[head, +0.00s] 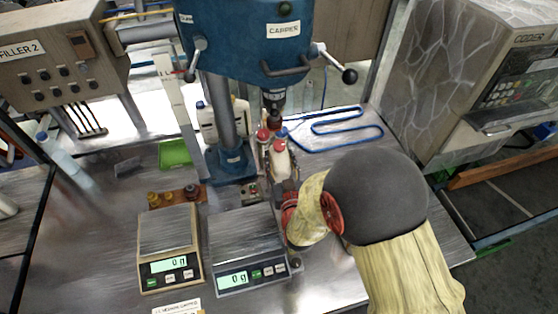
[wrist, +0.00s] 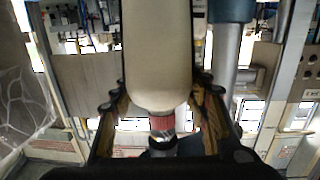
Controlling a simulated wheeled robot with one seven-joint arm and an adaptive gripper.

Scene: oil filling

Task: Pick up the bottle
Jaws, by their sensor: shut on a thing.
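A pale cream bottle (wrist: 157,60) with a red cap (wrist: 162,125) fills the middle of the wrist view. My gripper (wrist: 160,100) has one finger on each side of it and is shut on it. In the head view the bottle (head: 283,162) stands about upright below the blue capper head, at the column's right. My gripper (head: 278,178) is partly hidden there by my arm, so its contact and the bottle's base are unclear.
The blue capper (head: 245,40) rises close behind. Two scales, left (head: 167,229) and right (head: 243,238), stand in front, both reading 0 g. White bottles (head: 208,122) stand behind the column. A blue looped rack (head: 345,128) lies to the right, and a green tray (head: 174,153) to the left.

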